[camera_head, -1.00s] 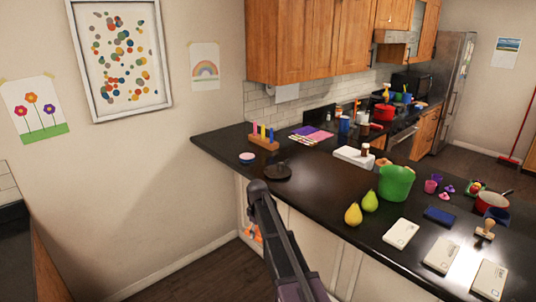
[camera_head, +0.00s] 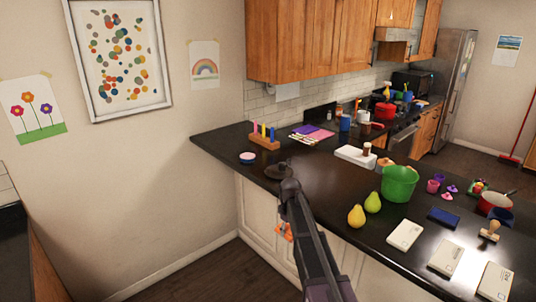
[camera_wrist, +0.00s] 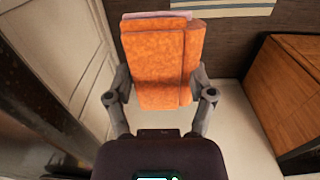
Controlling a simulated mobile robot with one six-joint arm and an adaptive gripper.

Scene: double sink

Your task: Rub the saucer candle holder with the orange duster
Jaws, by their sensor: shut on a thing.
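The orange duster (camera_wrist: 160,62) is a thick orange block held between the two fingers of my gripper (camera_wrist: 160,85) in the wrist view. In the head view a bit of the duster (camera_head: 285,232) shows beside my arm, below the counter edge and in front of the white cabinets. The saucer candle holder (camera_head: 276,172) looks like a dark, low dish on the black counter, near its front edge. My arm hides part of it in the head view. The duster is apart from it, lower down. The candle holder cannot be made out in the wrist view.
The black counter (camera_head: 325,195) has a bare stretch right of the candle holder. Two pears, a green bucket (camera_head: 398,184) and white boxes stand to the right.

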